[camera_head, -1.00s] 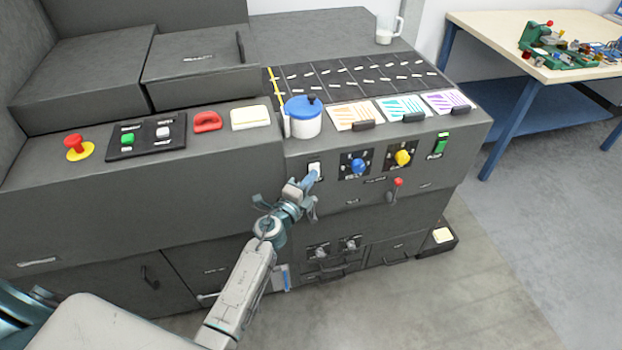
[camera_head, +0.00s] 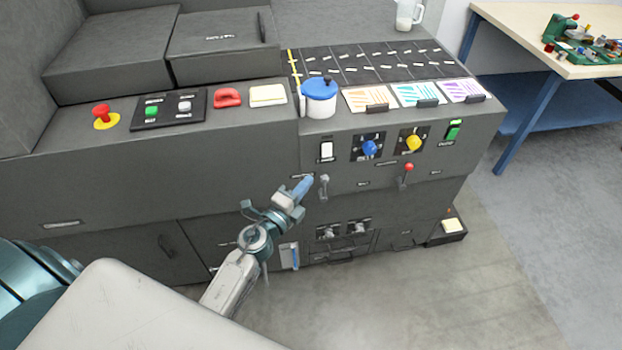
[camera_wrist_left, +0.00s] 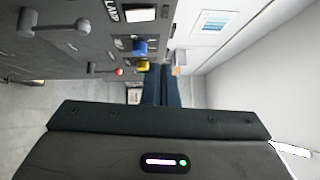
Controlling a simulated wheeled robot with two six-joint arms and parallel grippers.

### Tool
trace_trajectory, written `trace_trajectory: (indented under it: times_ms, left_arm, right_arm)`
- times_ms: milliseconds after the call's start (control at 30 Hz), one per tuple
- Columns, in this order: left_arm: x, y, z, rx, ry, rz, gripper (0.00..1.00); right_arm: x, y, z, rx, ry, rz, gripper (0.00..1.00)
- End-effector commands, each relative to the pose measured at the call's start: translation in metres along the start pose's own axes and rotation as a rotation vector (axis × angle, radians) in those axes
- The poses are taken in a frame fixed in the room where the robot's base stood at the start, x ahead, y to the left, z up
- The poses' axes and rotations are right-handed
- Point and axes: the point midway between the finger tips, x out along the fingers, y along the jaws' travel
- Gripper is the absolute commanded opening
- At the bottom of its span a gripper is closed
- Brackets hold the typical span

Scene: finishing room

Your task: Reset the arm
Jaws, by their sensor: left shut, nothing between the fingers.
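My left gripper (camera_head: 303,185) is in front of the dark machine's front panel (camera_head: 245,160), below the white rocker switch (camera_head: 326,151) and beside a small grey lever (camera_head: 323,187). Its fingers are shut with nothing between them, and it looks clear of the switch. In the left wrist view the shut fingers (camera_wrist_left: 162,86) point away from the camera past the panel's controls. My right gripper is in neither view.
The panel carries a blue knob (camera_head: 369,148), a yellow knob (camera_head: 413,143) and a red-tipped lever (camera_head: 407,169). A blue-lidded white jar (camera_head: 318,103) stands on the ledge above. A wooden-topped workbench (camera_head: 510,25) stands at right, with open floor before it.

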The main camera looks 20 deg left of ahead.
Motion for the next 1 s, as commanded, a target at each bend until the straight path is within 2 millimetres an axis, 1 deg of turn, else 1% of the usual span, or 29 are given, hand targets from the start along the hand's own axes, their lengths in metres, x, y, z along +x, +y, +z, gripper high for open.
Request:
trace_trajectory:
  times_ms: [33,133,533,567,633,667,767,800,867,900,967,1000]
  left_arm:
    - [-0.001,0.0,0.0,0.0,0.0,0.0,0.0]
    - [-0.002,-0.001,0.0,0.0,0.0,0.0,0.0]
    - [-0.002,0.0,0.0,-0.001,-0.001,0.001,0.0]
    - [-0.002,0.002,0.0,-0.004,-0.002,0.003,0.0]
    - [-0.003,0.013,0.001,-0.028,-0.009,0.021,0.0]
    - [-0.005,0.021,0.002,-0.049,-0.015,0.034,0.0]
    - [-0.015,0.069,0.007,-0.16,-0.053,0.112,0.0]
    - [-0.022,0.095,0.01,-0.221,-0.079,0.154,0.0]
    - [-0.036,0.137,0.013,-0.32,-0.124,0.224,0.0]
    - [-0.048,0.166,0.015,-0.387,-0.161,0.273,0.0]
    - [-0.069,0.208,0.017,-0.485,-0.219,0.345,0.0]
    - [-0.084,0.235,0.017,-0.547,-0.26,0.392,0.0]
  right_arm:
    - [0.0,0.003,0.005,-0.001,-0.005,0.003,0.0]
    - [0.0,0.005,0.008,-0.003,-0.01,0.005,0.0]
    - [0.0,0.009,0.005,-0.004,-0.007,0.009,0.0]
    - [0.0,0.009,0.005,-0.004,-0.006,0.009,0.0]
    - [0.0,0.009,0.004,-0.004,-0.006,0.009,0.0]
    - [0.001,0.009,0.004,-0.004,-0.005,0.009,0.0]
    - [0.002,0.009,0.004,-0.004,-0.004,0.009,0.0]
    - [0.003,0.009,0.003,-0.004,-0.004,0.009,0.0]
    - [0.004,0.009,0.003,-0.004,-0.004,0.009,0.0]
    - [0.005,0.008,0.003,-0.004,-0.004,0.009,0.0]
    - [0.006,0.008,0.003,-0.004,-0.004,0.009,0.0]
    - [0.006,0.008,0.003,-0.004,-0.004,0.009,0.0]
